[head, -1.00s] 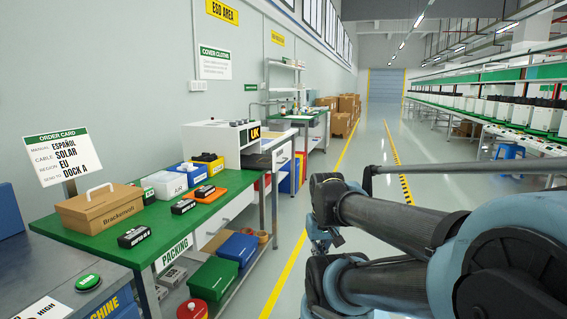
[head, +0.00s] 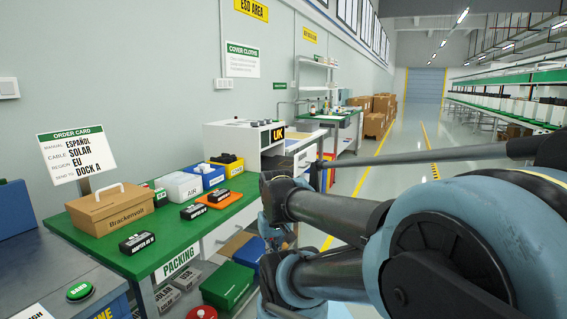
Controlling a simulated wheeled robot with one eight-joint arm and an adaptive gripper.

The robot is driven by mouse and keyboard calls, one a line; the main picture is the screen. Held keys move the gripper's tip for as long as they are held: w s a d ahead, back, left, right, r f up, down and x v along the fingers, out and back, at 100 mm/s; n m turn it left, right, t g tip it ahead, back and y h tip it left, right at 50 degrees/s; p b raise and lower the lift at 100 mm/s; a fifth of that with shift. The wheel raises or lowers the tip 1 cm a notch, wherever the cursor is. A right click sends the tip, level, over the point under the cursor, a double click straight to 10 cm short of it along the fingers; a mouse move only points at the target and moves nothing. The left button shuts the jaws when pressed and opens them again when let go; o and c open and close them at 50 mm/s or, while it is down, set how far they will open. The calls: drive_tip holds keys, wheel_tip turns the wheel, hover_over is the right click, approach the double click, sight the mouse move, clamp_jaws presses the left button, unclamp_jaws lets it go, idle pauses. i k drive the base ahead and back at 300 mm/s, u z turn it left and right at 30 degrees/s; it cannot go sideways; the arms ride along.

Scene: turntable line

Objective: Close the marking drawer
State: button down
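No drawer in view carries a readable marking label. A white drawer front (head: 222,232) shows under the green packing bench, partly hidden by my arm. Another light drawer unit (head: 304,160) stands beyond the white cabinet with the UK sign (head: 232,140). I cannot tell which is the marking drawer or how far either is open. My gripper (head: 277,236) hangs low in front of the packing bench, right of its drawer front. It is small and mostly covered by my arm, so its fingers cannot be made out.
The packing bench (head: 190,243) holds a brown Brackenvolt case (head: 112,208), black boxes, an orange tray (head: 220,199), and white and blue bins. A green box (head: 227,284) sits on the shelf below. A grey machine (head: 45,270) is at the left. The aisle (head: 400,155) beyond is clear.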

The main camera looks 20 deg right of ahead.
sight(301, 161)
drive_tip(key=z, duration=0.2)
drive_tip(key=i, duration=0.9)
drive_tip(key=z, duration=0.6)
